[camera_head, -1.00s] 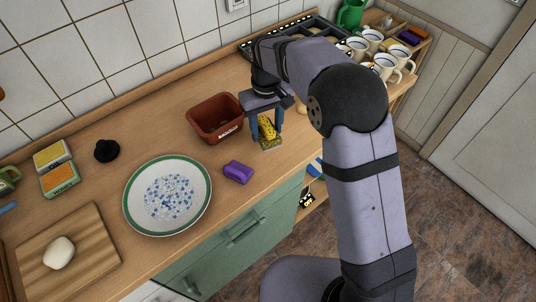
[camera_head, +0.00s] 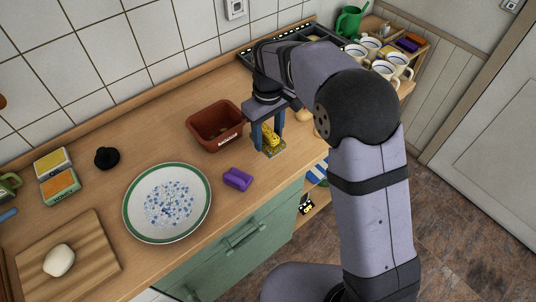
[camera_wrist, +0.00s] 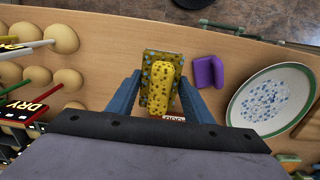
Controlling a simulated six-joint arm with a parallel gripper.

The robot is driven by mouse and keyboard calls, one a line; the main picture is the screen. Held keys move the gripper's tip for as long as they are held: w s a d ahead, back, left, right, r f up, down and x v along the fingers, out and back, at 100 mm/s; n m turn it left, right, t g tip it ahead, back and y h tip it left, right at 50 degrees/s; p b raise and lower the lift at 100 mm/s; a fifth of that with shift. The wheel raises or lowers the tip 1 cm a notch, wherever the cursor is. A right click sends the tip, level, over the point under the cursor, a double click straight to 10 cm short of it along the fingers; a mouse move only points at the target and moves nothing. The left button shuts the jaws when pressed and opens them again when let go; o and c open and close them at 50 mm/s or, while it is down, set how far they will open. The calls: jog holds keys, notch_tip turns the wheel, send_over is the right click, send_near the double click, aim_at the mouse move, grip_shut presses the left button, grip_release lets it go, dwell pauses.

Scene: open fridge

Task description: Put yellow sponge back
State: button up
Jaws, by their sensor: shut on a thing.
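The yellow sponge (camera_head: 270,136) is at the counter's front part, right of the brown bin. In the wrist view the yellow sponge (camera_wrist: 163,88) lies lengthwise between the fingers. A flat speckled piece (camera_wrist: 148,68) with blue dots shows under or beside it; I cannot tell if they are joined. My gripper (camera_head: 267,146) points down and is shut on the yellow sponge. Its two blue-grey fingers stand on either side of the sponge in the wrist view (camera_wrist: 160,96). Whether the sponge touches the counter is unclear.
The brown bin (camera_head: 214,130) stands close left of my gripper. A purple sponge (camera_head: 238,179) and a green-rimmed plate (camera_head: 135,214) lie to the left. White mugs (camera_head: 385,68) stand on the shelf at right. Bare counter (camera_head: 150,135) lies behind the plate.

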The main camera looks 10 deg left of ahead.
aim_at(269, 132)
jog(key=shift+f+p, duration=1.15)
jog(key=shift+f, duration=2.95)
jog(key=shift+f, duration=0.1)
jog(key=o, duration=0.9)
jog(key=shift+o, duration=0.2)
notch_tip(269, 132, up, 12)
jog(key=b, duration=0.3)
jog(key=shift+d, duration=0.1)
